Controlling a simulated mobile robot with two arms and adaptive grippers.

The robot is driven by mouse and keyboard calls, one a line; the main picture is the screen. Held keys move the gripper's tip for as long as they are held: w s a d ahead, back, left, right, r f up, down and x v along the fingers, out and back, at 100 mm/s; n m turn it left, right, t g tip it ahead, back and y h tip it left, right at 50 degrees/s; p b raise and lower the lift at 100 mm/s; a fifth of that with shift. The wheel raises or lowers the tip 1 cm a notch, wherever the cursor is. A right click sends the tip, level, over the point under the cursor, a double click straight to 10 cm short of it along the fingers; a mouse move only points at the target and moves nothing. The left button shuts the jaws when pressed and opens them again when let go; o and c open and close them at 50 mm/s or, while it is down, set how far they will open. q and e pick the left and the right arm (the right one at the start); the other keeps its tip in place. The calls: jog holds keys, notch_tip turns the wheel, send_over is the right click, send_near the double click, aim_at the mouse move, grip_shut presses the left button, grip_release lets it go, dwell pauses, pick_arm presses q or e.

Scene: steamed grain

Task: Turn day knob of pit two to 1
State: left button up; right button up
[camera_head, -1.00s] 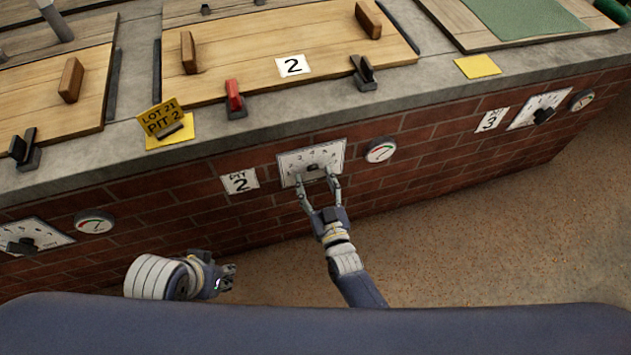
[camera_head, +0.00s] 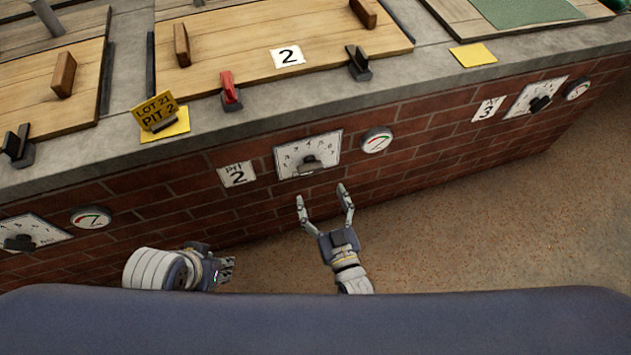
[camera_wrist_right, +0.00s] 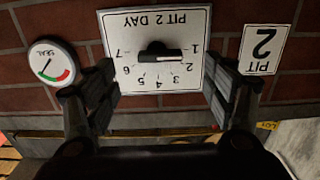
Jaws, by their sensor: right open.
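The pit two day dial is a white plate (camera_head: 290,158) on the brick wall, with a dark knob (camera_head: 311,164) in its middle. In the right wrist view the plate (camera_wrist_right: 135,78) reads "PIT 2 DAY" upside down. There the knob (camera_wrist_right: 158,54) has a white pointer line lying almost level, aimed close to the 1. My right gripper (camera_head: 325,197) is open, below the dial and apart from it. In the wrist view its fingers (camera_wrist_right: 160,88) stand on either side of the plate with nothing between them. My left gripper (camera_head: 226,271) is at lower left, its opening unclear.
A round seal gauge (camera_head: 377,140) is right of the dial and a "PIT 2" label (camera_head: 237,174) left of it. The concrete ledge (camera_head: 205,131) juts above, with a red switch (camera_head: 230,92). The floor (camera_head: 480,230) at right is clear.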

jog(key=v, duration=0.4)
dwell(0.5)
